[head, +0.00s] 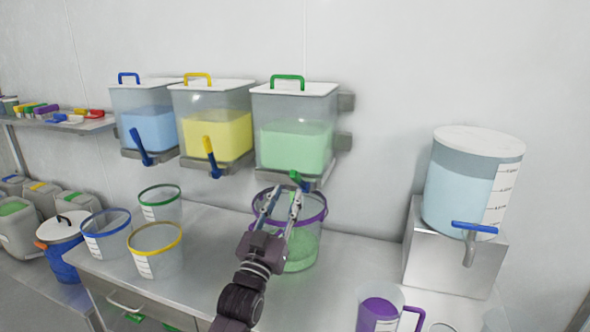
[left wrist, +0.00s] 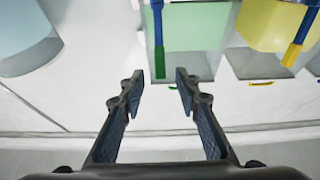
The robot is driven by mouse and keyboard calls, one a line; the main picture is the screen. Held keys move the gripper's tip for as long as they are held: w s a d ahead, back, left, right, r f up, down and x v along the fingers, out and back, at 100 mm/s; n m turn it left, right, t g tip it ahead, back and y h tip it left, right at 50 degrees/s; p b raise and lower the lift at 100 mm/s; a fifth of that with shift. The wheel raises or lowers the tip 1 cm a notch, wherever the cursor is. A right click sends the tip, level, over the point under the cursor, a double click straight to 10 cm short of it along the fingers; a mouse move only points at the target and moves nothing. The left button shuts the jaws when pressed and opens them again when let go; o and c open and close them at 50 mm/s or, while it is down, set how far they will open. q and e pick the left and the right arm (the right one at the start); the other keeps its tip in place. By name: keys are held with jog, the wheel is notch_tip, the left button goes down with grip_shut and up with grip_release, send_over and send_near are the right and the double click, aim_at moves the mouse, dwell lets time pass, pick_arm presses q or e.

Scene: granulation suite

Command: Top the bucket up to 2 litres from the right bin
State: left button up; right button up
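The right bin (head: 296,113) hangs on the wall, with a white lid, a green lid handle and pale green material inside. Its lever (head: 295,177) points down below it. The lever also shows in the left wrist view (left wrist: 158,45), blue above and green at the tip. A clear bucket (head: 312,238) with a purple rim stands on the bench below this bin, with green material in it; its scale cannot be read. My left gripper (head: 283,193) is open and empty in front of the bucket's rim, just below the lever, and hides part of the bucket. My right gripper is out of view.
Bins with yellow (head: 216,138) and blue (head: 149,130) material hang to the left. Three empty-looking buckets (head: 155,250) stand at the bench's left end. A water tank (head: 458,185) on a steel stand and a purple-handled jug (head: 380,312) are at right.

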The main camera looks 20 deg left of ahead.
aim_at(293, 180)
pick_arm(q)
jog(key=shift+w+r, duration=0.25)
jog(key=shift+p+x, duration=0.9)
jog(key=shift+x, duration=2.7)
jog(key=shift+c, duration=0.4)
grip_shut()
